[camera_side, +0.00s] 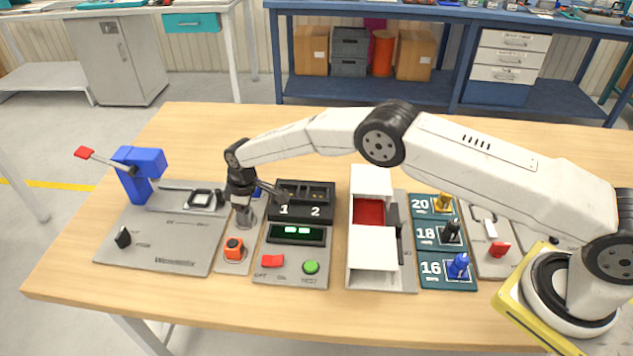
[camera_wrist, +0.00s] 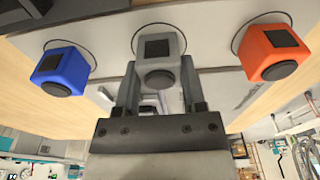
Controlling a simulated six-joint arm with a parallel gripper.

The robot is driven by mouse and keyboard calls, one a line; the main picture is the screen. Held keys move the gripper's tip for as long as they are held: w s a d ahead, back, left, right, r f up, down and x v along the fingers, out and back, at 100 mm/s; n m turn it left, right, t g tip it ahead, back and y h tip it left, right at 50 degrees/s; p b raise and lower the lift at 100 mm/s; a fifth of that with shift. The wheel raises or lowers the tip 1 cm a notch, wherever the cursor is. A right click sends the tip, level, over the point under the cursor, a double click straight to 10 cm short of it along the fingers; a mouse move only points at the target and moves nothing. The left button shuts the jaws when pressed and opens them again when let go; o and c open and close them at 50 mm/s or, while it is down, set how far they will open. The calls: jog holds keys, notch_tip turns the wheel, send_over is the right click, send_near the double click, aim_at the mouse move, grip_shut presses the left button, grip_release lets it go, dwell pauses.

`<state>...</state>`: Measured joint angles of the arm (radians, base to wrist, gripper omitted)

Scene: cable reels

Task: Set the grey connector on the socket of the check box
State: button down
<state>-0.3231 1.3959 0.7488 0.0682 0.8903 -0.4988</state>
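The grey connector (camera_wrist: 160,48) is a small block with a dark top patch and a round end, standing over its ring on the grey holder strip (camera_side: 232,267). In the side view it is mostly hidden by my gripper (camera_side: 244,212), which points down over the strip. In the wrist view my gripper (camera_wrist: 159,75) has one finger on each side of the grey connector; whether they press on it I cannot tell. The check box (camera_side: 301,215) is dark, with sockets marked 1 and 2, a green display, a red key and a green button, right of the strip.
An orange connector (camera_side: 234,248) stands in front of the grey one, and a blue connector (camera_wrist: 62,70) on its other side. A blue lever press (camera_side: 140,168) is at left. A white bin with a red inside (camera_side: 371,252) and numbered teal holders (camera_side: 432,240) stand right of the check box.

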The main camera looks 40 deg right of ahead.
jog(key=shift+r, duration=3.75)
jog(key=shift+d, duration=0.1)
jog(key=d+r, duration=0.1)
jog(key=d, duration=1.1)
jog(key=shift+s+d+r, duration=0.25)
jog(key=shift+s+d, duration=0.05)
jog(key=shift+s, duration=0.05)
jog(key=shift+f, duration=0.1)
jog(key=shift+f, duration=2.2)
jog(key=shift+f, duration=0.15)
jog(key=shift+f, duration=0.85)
jog(key=shift+c, duration=0.5)
grip_release()
